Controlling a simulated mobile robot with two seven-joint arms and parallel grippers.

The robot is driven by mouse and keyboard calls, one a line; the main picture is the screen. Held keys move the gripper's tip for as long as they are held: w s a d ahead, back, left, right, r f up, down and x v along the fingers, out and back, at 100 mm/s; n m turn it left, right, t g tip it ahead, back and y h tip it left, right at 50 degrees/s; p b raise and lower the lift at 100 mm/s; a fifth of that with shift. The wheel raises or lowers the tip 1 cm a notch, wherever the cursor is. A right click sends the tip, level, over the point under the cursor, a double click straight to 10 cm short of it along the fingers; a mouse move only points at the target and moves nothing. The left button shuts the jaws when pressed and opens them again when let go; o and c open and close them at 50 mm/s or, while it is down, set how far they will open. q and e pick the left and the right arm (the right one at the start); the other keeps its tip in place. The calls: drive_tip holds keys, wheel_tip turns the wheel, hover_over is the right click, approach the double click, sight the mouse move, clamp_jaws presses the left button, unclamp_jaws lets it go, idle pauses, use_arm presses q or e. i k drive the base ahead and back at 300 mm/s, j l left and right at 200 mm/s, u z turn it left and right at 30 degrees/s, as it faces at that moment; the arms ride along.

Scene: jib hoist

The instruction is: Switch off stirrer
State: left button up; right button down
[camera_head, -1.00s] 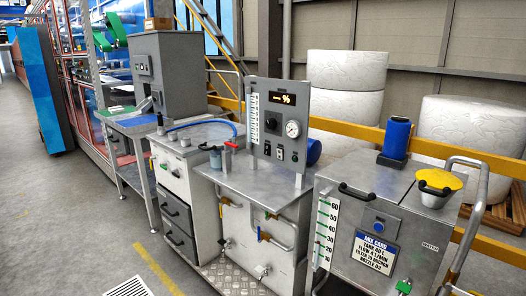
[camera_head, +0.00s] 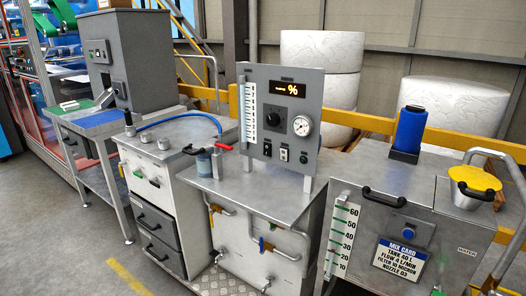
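A grey upright control panel (camera_head: 256,94) stands on a metal-topped cabinet in the middle. It carries a lit display (camera_head: 287,88) with a % sign, a black knob (camera_head: 273,119) and a round gauge (camera_head: 302,125). Below are a small switch (camera_head: 267,149), a second switch (camera_head: 284,154) and a small dark round control (camera_head: 304,157). Their labels and positions are too small to read. At the right is a metal tank (camera_head: 390,178) with a blue cylinder (camera_head: 410,130) on its lid; I cannot tell whether it is the stirrer. Neither of my grippers is in view.
The tank has a level scale (camera_head: 342,238), a blue button (camera_head: 408,232), a mix card (camera_head: 400,259) and a yellow-topped funnel (camera_head: 473,184). A red-handled valve (camera_head: 223,147) and small pot (camera_head: 204,163) stand left of the panel.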

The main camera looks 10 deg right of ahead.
sight(284, 152)
drive_tip(key=i+j, duration=1.1)
drive_tip(key=i, duration=0.2)
